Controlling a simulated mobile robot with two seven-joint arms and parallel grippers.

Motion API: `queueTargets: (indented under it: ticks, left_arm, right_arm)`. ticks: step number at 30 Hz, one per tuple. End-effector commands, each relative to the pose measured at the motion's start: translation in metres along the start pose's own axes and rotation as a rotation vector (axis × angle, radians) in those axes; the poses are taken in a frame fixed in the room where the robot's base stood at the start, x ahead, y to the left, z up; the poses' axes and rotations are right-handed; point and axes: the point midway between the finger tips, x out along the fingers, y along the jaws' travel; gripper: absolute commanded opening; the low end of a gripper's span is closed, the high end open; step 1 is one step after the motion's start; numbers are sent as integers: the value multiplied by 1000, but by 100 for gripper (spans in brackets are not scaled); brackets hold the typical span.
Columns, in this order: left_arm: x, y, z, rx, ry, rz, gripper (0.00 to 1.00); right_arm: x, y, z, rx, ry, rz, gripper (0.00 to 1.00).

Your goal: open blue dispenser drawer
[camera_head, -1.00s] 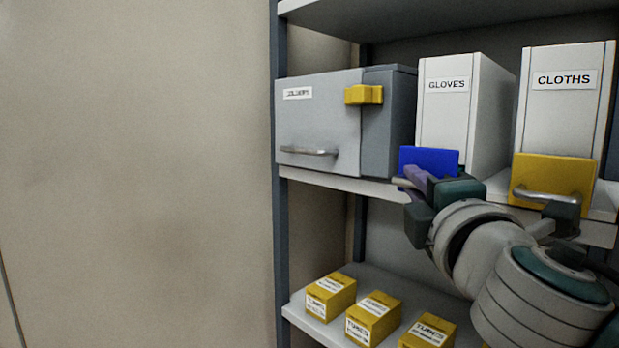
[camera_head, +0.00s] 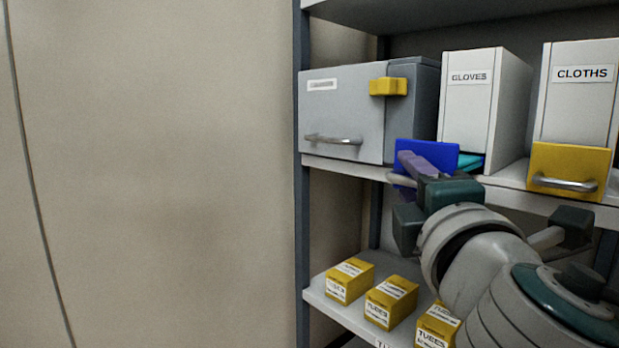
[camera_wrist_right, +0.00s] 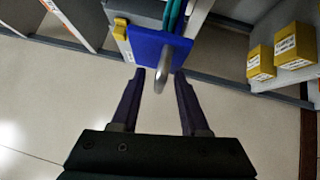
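The blue drawer front (camera_head: 442,150) is at the base of the white GLOVES dispenser (camera_head: 470,100). It stands out from the dispenser, with teal contents (camera_head: 469,163) showing behind it. In the right wrist view the blue front (camera_wrist_right: 158,48) has a metal handle (camera_wrist_right: 163,68), and teal strips (camera_wrist_right: 175,18) show behind it. My right gripper (camera_head: 412,163) is in front of the drawer. In the wrist view its fingers (camera_wrist_right: 159,72) are apart, with the handle between or just beyond the tips; contact cannot be told. My left gripper is out of view.
A grey cabinet (camera_head: 342,105) with a yellow latch (camera_head: 388,86) stands left of the dispenser. The CLOTHS dispenser (camera_head: 578,100) with a yellow drawer (camera_head: 570,171) stands right. Yellow TUBES boxes (camera_head: 391,302) sit on the lower shelf. A bare wall (camera_head: 150,170) fills the left.

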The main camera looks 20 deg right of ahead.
Motion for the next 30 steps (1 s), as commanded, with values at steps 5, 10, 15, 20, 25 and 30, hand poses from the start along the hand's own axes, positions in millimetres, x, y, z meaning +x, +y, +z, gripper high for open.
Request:
queueTargets:
  ticks: [5,10,15,20,25,30]
  left_arm:
    - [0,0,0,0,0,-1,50]
    - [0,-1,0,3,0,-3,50]
    - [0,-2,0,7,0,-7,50]
    - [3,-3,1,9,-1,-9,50]
    - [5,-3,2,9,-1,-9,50]
    - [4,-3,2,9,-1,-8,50]
  right_arm:
    - [0,0,0,0,-1,1,45]
    - [-14,-1,0,1,1,-2,45]
    - [-48,-2,0,1,2,-5,45]
    - [-78,-1,0,2,0,-4,45]
    - [-96,-1,0,0,1,-2,45]
    - [-100,0,0,0,-1,1,45]
